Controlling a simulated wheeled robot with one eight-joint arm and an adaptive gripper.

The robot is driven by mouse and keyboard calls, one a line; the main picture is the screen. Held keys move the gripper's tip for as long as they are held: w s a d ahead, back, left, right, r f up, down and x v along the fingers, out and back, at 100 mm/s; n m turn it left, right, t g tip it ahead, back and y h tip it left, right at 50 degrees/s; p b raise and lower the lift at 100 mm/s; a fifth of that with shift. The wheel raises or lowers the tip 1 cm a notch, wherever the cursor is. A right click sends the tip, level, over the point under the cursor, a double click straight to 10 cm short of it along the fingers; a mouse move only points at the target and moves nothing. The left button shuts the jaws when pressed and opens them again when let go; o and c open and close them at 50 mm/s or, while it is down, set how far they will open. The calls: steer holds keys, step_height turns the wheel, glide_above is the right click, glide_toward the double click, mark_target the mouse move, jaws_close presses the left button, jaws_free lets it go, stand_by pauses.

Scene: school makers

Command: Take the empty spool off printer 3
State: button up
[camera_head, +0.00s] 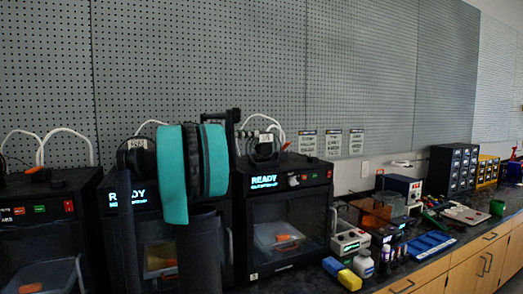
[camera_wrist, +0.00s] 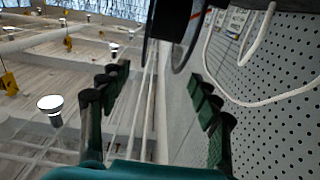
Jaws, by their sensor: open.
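Black printers stand side by side in the head view; I cannot read which is printer 3. The right printer (camera_head: 288,215) shows a lit READY panel. A dark spool (camera_head: 266,150) with a small white tag sits on its top left. Whether it is empty is unclear. My gripper (camera_head: 237,130) is at that spool's left, partly hidden by my teal and black arm. In the wrist view my gripper (camera_wrist: 160,75) is open, with nothing between its fingers. A dark round-edged part (camera_wrist: 172,20), possibly the spool, lies just beyond the fingertips.
The middle printer (camera_head: 117,225) is partly covered by my arm, with a tagged dark spool part (camera_head: 137,158) above it. Another printer (camera_head: 40,225) stands left. White tubes (camera_head: 270,124) curve behind, near the pegboard (camera_head: 260,60). Bottles and tools crowd the bench at right.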

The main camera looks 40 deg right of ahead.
mark_target(264, 133)
steer(key=x, duration=0.6)
steer(key=shift+d+f, duration=0.1)
steer(key=shift+d, duration=0.15)
steer(key=shift+c, duration=0.6)
jaws_close()
